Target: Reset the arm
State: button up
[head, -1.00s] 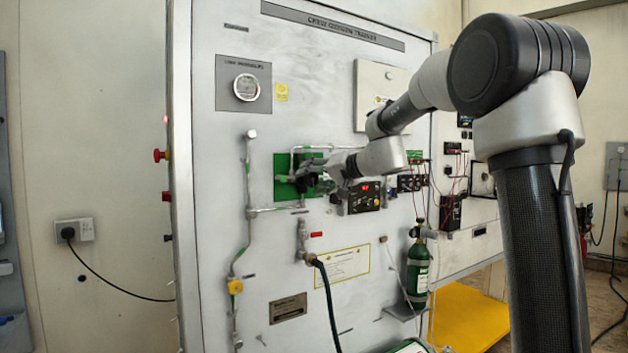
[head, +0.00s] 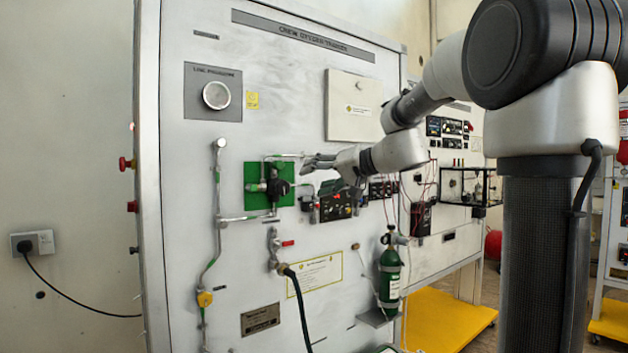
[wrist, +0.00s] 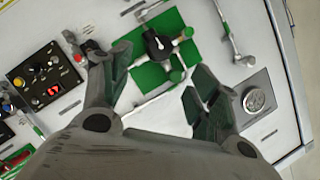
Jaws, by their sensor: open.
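My gripper (head: 312,163) is open and empty in front of the trainer panel (head: 240,75), just right of the green plate (head: 256,200). A black knob (head: 278,188) sits on that plate among green-banded pipes. In the wrist view the two fingers of my gripper (wrist: 162,72) are spread wide. The knob (wrist: 158,42) shows beyond and between them, with clear space around it. The fingers look apart from the knob. My arm reaches in from the right in the head view.
A round gauge (head: 216,95) is at the upper left of the panel. A black control box (head: 335,207) with a red display is right of the green plate. A green oxygen cylinder (head: 389,275) and a hose (head: 299,305) are below. A yellow base (head: 450,318) lies at lower right.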

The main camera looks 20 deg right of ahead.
jog(key=s+d+f+m+g+h, duration=0.2)
jog(key=s+d+f+g, duration=0.15)
jog(key=s+f, duration=0.65)
jog(key=s+d+f+n+g+h, duration=0.2)
jog(key=s+f, duration=0.3)
jog(key=s, duration=0.7)
jog(key=s+d+f+n+g+h, duration=0.2)
jog(key=s+f+h, duration=0.2)
jog(key=s, duration=0.8)
notch_tip(320, 180, down, 2)
jog(key=shift+d+f+n+g, duration=0.15)
jog(key=shift+f+n+g, duration=0.05)
jog(key=shift+n+g, duration=0.15)
jog(key=shift+s, duration=0.1)
